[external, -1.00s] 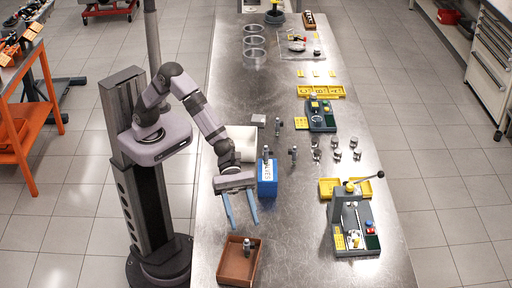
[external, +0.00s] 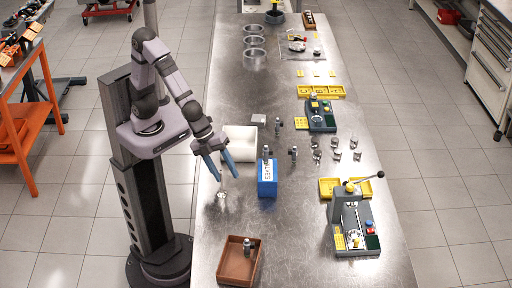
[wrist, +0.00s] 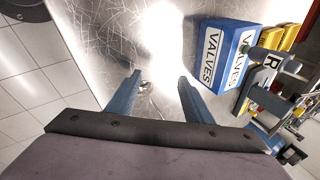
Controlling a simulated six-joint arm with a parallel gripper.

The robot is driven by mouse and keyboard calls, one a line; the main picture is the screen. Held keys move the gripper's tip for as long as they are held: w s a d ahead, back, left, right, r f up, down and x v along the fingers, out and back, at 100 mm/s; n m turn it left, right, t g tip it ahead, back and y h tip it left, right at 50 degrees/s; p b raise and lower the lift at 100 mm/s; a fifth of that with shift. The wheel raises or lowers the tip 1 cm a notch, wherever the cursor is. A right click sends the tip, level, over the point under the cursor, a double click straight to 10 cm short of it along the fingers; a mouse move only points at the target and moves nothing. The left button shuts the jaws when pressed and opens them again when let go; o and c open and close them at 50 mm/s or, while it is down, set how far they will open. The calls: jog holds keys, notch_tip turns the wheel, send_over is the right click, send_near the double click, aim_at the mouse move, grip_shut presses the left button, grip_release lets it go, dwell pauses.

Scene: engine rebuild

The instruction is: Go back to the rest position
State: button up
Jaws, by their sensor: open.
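My gripper (external: 226,168) is open and empty. In the external view it hangs above the left edge of the steel bench, left of the blue box. The blue box labelled VALVES (external: 267,178) stands on the bench to the right of my gripper. It also shows at the upper right of the wrist view (wrist: 226,42).
A brown tray (external: 229,264) with a small metal part in it lies at the front of the bench (external: 300,262). A grey press fixture (external: 355,222) stands at the right; several small metal parts lie mid-bench.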

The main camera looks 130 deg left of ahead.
jog(key=s+n+g, duration=0.1)
jog(key=s+n, duration=0.1)
jog(key=s, duration=0.1)
jog(key=s+n+g, duration=0.1)
jog(key=s+n, duration=0.2)
jog(key=s, duration=0.1)
jog(key=s+d+f+n+g, duration=0.1)
jog(key=s+n, duration=0.1)
jog(key=s, duration=0.2)
jog(key=shift+s+n+p, duration=0.25)
jog(key=shift+n+p, duration=0.05)
jog(key=shift+p, duration=0.1)
jog(key=s+d+f+n+g+h, duration=0.1)
jog(key=s+d+f+n+g, duration=0.1)
jog(key=s, duration=0.4)
jog(key=shift+d+n+h+b, duration=0.3)
jog(key=shift+d+n, duration=0.15)
jog(key=shift+n, duration=0.95)
